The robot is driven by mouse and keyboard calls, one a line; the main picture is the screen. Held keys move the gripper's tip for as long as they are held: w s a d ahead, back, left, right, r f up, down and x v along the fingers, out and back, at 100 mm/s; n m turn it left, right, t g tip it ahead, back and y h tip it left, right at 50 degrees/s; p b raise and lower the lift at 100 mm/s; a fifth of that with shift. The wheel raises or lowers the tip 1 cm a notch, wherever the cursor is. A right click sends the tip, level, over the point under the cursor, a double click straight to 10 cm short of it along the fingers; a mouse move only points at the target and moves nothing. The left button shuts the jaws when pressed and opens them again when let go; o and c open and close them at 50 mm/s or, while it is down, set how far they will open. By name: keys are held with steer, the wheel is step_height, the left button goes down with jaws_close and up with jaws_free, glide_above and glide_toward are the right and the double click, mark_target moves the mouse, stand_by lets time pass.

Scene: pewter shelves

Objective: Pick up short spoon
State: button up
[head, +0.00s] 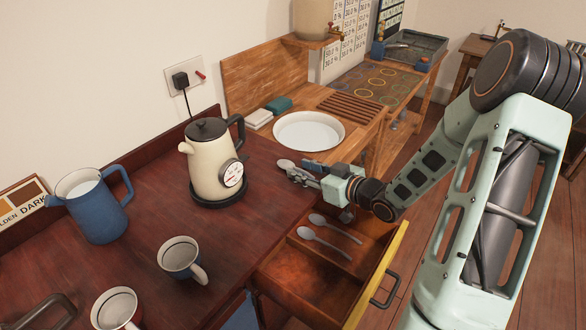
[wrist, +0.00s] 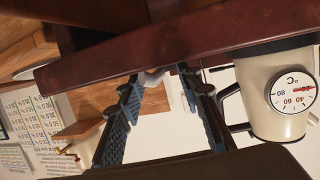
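A metal spoon (head: 285,163) lies on the dark red counter near its right edge, its bowl pointing left, away from my gripper. My gripper (head: 305,173) is level with the counter edge, its fingertips close to this spoon. In the wrist view my gripper (wrist: 158,85) shows two blue-padded fingers apart, with a small pale piece (wrist: 153,77) between their tips, probably part of the spoon. Contact cannot be told. Two more spoons lie in the open drawer, an upper one (head: 318,220) and a lower one (head: 307,234). Which is shortest is unclear.
The cream kettle (head: 208,165) stands on the counter left of my gripper. The blue jug (head: 95,205) and two mugs are farther left. The open drawer (head: 392,245) sticks out below my gripper. A white plate (head: 308,131) lies on the wooden unit behind.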

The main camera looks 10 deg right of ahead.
mark_target(303, 171)
jaws_close()
steer(key=shift+r+p, duration=0.7)
steer(key=shift+r, duration=0.1)
step_height(303, 171, up, 2)
steer(key=shift+r+p, duration=0.15)
steer(key=shift+p, duration=0.8)
steer(key=s+d+r+p, duration=0.1)
steer(key=s+r+p, duration=0.8)
steer(key=s+p, duration=0.2)
steer(key=shift+s, duration=0.65)
